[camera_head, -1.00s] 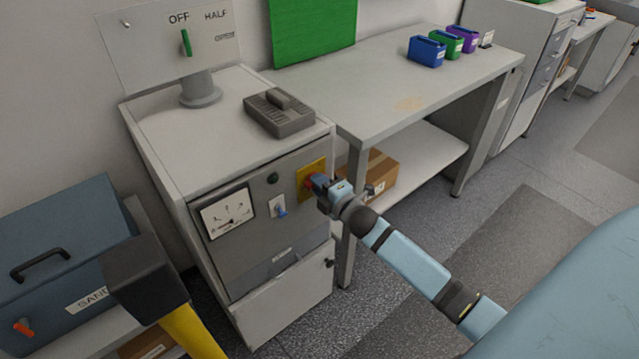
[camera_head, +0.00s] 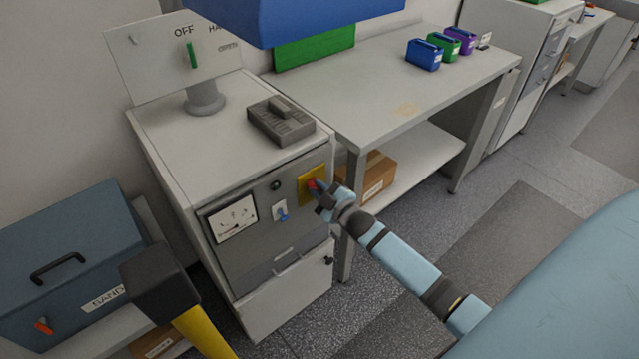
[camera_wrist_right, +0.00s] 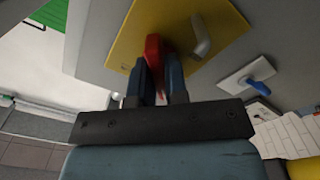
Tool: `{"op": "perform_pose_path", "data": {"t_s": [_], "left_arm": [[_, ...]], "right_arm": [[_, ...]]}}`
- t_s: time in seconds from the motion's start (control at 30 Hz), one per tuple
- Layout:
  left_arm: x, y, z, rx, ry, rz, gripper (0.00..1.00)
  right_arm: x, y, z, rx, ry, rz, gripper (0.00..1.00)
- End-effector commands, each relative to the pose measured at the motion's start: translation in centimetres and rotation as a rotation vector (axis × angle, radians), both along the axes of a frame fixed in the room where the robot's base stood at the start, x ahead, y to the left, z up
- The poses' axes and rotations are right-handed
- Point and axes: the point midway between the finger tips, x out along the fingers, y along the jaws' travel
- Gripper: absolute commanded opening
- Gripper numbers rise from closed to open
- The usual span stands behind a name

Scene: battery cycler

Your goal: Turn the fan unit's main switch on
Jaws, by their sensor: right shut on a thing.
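The fan unit (camera_head: 165,135) is a grey-white cabinet with a dark grey front panel. The red switch handle (camera_wrist_right: 153,48) sits on a yellow plate (camera_head: 306,197) at the right end of that panel; the plate also fills the top of the wrist view (camera_wrist_right: 185,20). My right gripper (camera_head: 319,188) reaches in from the right and is shut on the red handle. In the wrist view its two dark fingers (camera_wrist_right: 158,82) stand either side of the handle, hiding part of it. My left gripper is not in view.
A large blue object (camera_head: 300,15) covers the top.

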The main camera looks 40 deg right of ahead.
Motion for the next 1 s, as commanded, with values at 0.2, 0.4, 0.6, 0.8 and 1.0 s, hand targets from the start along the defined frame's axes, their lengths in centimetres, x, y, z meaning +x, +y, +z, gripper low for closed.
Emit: {"op": "perform_pose_path", "data": {"t_s": [0.2,0.4,0.6,0.8,1.0], "left_arm": [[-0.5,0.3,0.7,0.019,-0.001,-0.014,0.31],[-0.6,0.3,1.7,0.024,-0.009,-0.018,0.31],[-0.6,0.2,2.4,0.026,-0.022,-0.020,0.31],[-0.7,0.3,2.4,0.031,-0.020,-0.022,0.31],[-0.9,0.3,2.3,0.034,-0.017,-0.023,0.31]], "right_arm": [[0.0,0.0,0.3,0.205,0.017,0.000,0.00],[0.0,0.0,0.2,0.392,0.032,0.000,0.00],[0.0,0.0,0.1,0.556,0.044,0.001,0.00],[0.0,0.0,0.0,0.681,0.055,0.000,0.00],[0.0,0.0,0.0,0.758,0.061,0.000,0.00]]}}
